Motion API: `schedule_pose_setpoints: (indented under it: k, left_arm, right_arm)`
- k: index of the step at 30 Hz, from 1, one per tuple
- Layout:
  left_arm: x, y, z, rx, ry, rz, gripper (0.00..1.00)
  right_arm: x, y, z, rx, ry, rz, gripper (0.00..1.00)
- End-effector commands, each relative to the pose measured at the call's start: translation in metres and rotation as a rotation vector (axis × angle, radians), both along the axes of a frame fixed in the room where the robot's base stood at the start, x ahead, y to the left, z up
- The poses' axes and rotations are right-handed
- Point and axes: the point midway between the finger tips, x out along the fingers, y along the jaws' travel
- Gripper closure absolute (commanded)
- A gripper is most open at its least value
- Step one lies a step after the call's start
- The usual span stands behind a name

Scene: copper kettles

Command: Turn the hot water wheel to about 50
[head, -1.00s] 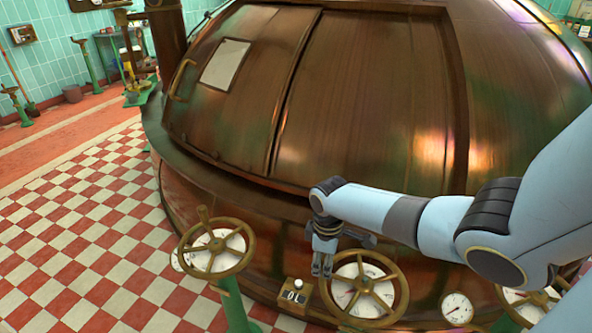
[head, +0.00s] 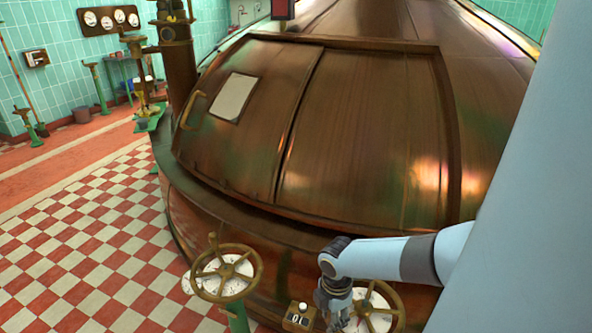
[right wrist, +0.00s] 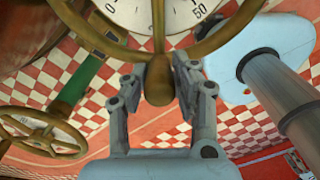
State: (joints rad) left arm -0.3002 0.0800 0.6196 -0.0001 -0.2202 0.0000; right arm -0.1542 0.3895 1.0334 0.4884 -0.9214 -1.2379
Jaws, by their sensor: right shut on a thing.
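The brass wheel (head: 399,299) with a white dial behind it stands at the lower middle of the head view, cut by the bottom edge. My right gripper (head: 335,312) is at its left side and hides part of the rim. In the right wrist view my right gripper (right wrist: 160,82) is shut on the wheel's brass handle knob (right wrist: 158,84), one finger on each side. The wheel's rim (right wrist: 222,40) crosses above, and its dial (right wrist: 128,12) shows a 0 and a 50. I cannot make out a pointer. My left gripper is not in view.
A second brass wheel (head: 257,272) on a green post stands to the left. A small box (head: 298,317) with a tiny display sits between the wheels. The big copper kettle (head: 370,150) fills the space behind. Checkered floor (head: 80,250) is open at left.

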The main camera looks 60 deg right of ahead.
Motion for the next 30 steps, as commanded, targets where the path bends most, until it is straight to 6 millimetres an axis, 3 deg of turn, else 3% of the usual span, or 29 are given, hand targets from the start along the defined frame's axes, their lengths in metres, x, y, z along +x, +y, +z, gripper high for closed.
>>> schedule_pose_setpoints:
  k: [6,21,22,27,30]
  left_arm:
    - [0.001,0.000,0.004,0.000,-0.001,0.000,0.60]
    - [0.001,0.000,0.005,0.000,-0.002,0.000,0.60]
    - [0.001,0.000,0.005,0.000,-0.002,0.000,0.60]
    - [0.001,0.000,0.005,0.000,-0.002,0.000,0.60]
    - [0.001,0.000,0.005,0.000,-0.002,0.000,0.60]
  right_arm:
    - [-0.013,0.002,-0.001,0.006,0.005,-0.021,1.00]
    - [-0.017,0.001,-0.001,0.004,0.007,-0.027,1.00]
    - [-0.017,0.001,-0.001,0.004,0.007,-0.027,0.73]
    - [-0.016,0.000,-0.001,0.003,0.005,-0.026,0.51]
    - [-0.016,0.000,-0.001,0.003,0.004,-0.025,0.51]
